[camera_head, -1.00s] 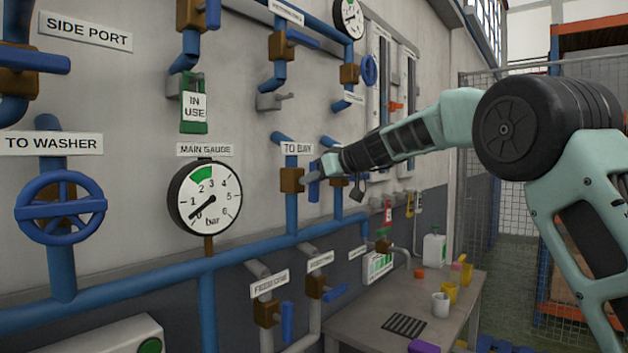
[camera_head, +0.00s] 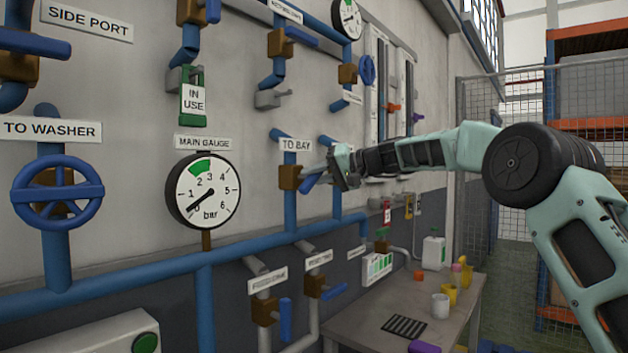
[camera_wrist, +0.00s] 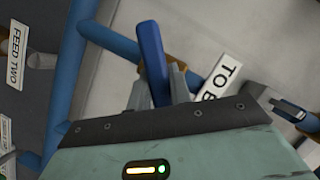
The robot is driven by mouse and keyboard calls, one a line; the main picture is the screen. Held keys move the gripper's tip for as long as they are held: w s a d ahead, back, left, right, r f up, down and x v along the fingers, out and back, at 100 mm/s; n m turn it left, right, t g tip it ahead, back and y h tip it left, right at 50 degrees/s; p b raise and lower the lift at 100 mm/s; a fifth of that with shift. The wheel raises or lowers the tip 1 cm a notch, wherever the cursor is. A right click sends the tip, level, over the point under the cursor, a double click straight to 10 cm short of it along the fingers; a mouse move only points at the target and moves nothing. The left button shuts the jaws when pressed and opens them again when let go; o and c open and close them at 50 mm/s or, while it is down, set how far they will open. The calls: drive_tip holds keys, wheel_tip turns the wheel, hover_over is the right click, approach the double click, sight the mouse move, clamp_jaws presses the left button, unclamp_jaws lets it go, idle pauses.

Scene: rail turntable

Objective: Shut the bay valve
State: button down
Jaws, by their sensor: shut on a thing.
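The bay valve is a brown body (camera_head: 289,177) on a blue vertical pipe, under the "TO BAY" label (camera_head: 296,145). Its blue lever (camera_head: 311,183) sticks out from the body at a slant, up toward the right. My gripper (camera_head: 330,172) is shut on this lever, near its outer end. In the wrist view the lever (camera_wrist: 151,50) lies between the two grey fingers (camera_wrist: 158,92), with the brown body (camera_wrist: 176,63) and the "TO B..." label (camera_wrist: 219,77) behind. My gripper hides part of the lever in the head view.
The main gauge (camera_head: 204,191) reads near the low end. A washer handwheel (camera_head: 57,192) is at left and a green "IN USE" tag (camera_head: 193,100) hangs above the gauge. Lower feed valves (camera_head: 265,311) and a table (camera_head: 395,300) stand below. A mesh fence (camera_head: 503,110) is at right.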

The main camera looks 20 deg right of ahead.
drive_tip(key=m, duration=0.1)
drive_tip(key=m+y+b, duration=0.1)
drive_tip(key=m, duration=0.1)
drive_tip(key=shift+w+d+f+y, duration=0.1)
drive_tip(key=shift+d+f+y, duration=0.1)
drive_tip(key=shift+f+y, duration=0.1)
drive_tip(key=shift+m+t+y+b, duration=0.3)
drive_tip(key=shift+m+y+b, duration=0.4)
drive_tip(key=shift+m+b, duration=0.8)
drive_tip(key=shift+m, duration=0.4)
drive_tip(key=c, duration=1.3)
unclamp_jaws()
drive_tip(key=shift+b+v, duration=2.7)
drive_tip(key=shift+v, duration=6)
drive_tip(key=shift+f, duration=0.1)
